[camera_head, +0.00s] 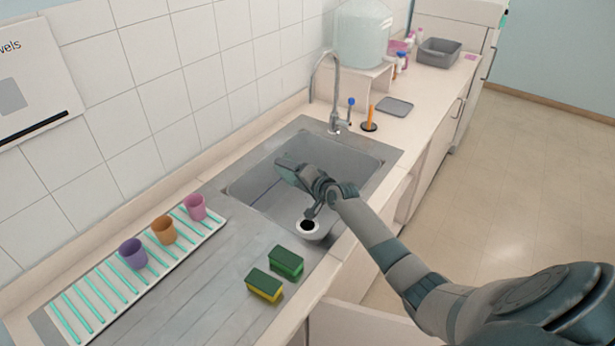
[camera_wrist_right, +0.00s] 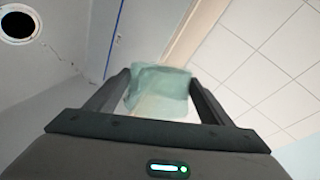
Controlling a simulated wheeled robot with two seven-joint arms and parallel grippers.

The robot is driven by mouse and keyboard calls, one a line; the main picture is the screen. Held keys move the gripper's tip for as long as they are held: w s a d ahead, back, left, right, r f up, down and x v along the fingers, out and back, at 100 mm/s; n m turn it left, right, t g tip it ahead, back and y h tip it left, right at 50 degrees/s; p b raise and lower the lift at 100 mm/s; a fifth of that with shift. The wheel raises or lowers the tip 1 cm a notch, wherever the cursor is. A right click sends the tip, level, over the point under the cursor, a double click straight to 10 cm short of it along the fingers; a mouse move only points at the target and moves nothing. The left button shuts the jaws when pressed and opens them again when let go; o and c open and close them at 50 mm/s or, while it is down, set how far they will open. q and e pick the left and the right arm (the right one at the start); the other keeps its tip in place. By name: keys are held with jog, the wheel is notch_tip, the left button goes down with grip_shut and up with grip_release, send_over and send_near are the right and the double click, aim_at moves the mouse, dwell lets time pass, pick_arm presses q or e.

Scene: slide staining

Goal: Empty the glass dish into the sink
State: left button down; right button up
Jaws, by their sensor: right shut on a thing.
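My right gripper (camera_head: 284,168) reaches over the grey steel sink (camera_head: 250,188), inside the outline of its basin. In the right wrist view its two fingers (camera_wrist_right: 160,92) are shut on the glass dish (camera_wrist_right: 160,88), a pale green, see-through piece between them. In the head view the dish cannot be made out apart from the gripper. Its tilt and contents cannot be told. A dark round hole with a pale rim (camera_wrist_right: 18,23), probably the drain, shows at the upper left of the wrist view. My left gripper is not in view.
The tap (camera_head: 337,95) stands behind the sink. A white round thing with a dark opening (camera_head: 308,229) is at the sink's near edge. Two sponges (camera_head: 286,262) lie on the drainboard. A striped rack (camera_head: 95,290) holds purple, orange and pink cups. A large clear tank (camera_head: 362,35) stands beyond.

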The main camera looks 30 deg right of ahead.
jog(key=shift+d+r+m+b, duration=0.35)
jog(key=shift+m+b, duration=0.15)
jog(key=shift+b, duration=0.1)
dwell(0.4)
jog(key=shift+d+r+m+y+b, duration=0.1)
jog(key=shift+d+m+y+b, duration=0.25)
jog(key=shift+b, duration=0.3)
jog(key=shift+d+m+b, duration=0.25)
jog(key=shift+d+b, duration=0.25)
jog(key=shift+b, duration=0.35)
jog(key=shift+d+r+y, duration=0.1)
jog(key=shift+r+y, duration=0.2)
jog(key=shift+y, duration=0.05)
jog(key=shift+m, duration=0.3)
jog(key=shift+d+r+b, duration=0.1)
jog(key=shift+d+b, duration=0.1)
jog(key=shift+b, duration=0.1)
